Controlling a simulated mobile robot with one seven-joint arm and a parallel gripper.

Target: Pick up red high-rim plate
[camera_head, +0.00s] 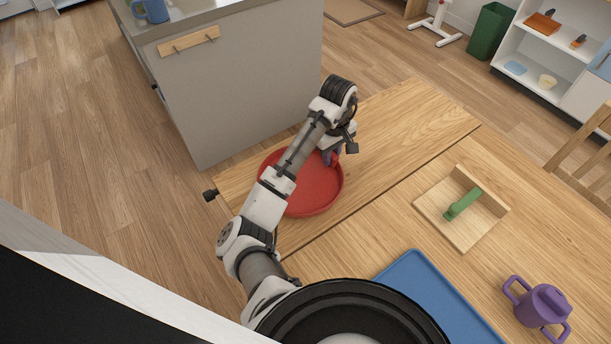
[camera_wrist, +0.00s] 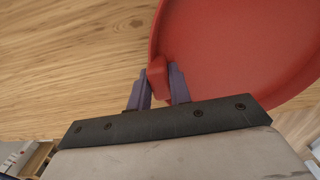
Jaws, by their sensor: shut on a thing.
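The red high-rim plate (camera_head: 318,190) is on or just above the wooden table, near its left end, partly covered by my arm in the head view. In the wrist view the plate (camera_wrist: 240,45) fills the upper right. My gripper (camera_wrist: 160,82) has its two purple fingers on either side of a red block-like part at the plate's rim, shut on it. In the head view my gripper (camera_head: 331,156) is at the plate's far rim. I cannot tell whether the plate touches the table.
A grey counter (camera_head: 240,95) stands close behind the plate. Bare table lies right of the plate.

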